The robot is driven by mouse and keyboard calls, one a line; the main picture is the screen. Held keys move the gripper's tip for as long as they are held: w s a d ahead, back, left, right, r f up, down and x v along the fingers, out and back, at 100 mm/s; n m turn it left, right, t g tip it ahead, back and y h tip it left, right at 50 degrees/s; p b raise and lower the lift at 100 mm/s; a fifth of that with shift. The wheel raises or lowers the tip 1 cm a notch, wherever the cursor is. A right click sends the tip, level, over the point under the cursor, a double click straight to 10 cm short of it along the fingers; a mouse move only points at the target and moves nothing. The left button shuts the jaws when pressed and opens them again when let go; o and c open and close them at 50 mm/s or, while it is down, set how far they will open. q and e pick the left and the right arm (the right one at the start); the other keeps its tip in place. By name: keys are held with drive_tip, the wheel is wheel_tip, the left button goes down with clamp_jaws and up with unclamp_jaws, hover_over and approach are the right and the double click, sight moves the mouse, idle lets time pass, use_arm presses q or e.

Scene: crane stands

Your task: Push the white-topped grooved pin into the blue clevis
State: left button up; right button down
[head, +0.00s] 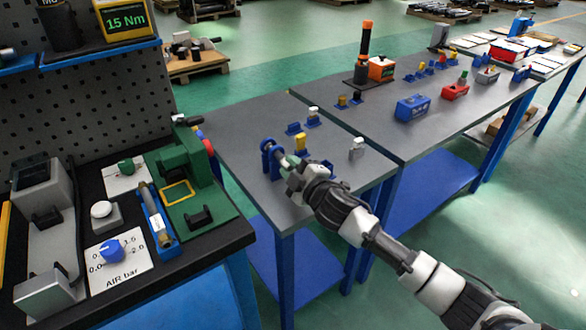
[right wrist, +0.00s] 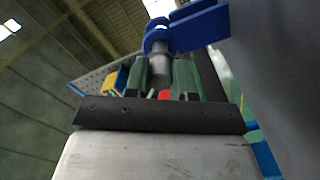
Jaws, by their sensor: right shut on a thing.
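The blue clevis (head: 266,158) stands near the left edge of the near grey table in the head view. It also shows at the top of the right wrist view (right wrist: 205,22). My right gripper (head: 288,183) is beside the clevis. In the right wrist view its green-padded fingers (right wrist: 161,78) are shut on a grey cylindrical pin (right wrist: 160,63). The pin's far end meets the rounded blue lug; I cannot tell how deep it sits. Its white top and groove are not clear, as the gripper covers part of it. My left gripper is not in view.
A yellow-topped piece (head: 300,142) stands close behind my gripper. A white-topped piece (head: 357,148) stands to its right, and another (head: 313,113) further back. The left bench holds a green fixture (head: 188,165). The grey tabletop (head: 250,118) is bare behind the clevis.

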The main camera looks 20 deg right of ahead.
drive_tip(key=shift+x, duration=1.35)
drive_tip(key=c, duration=0.9)
unclamp_jaws()
drive_tip(key=shift+o, duration=0.2)
drive_tip(key=shift+v, duration=0.95)
drive_tip(key=shift+p+v, duration=0.75)
drive_tip(key=shift+v, duration=0.85)
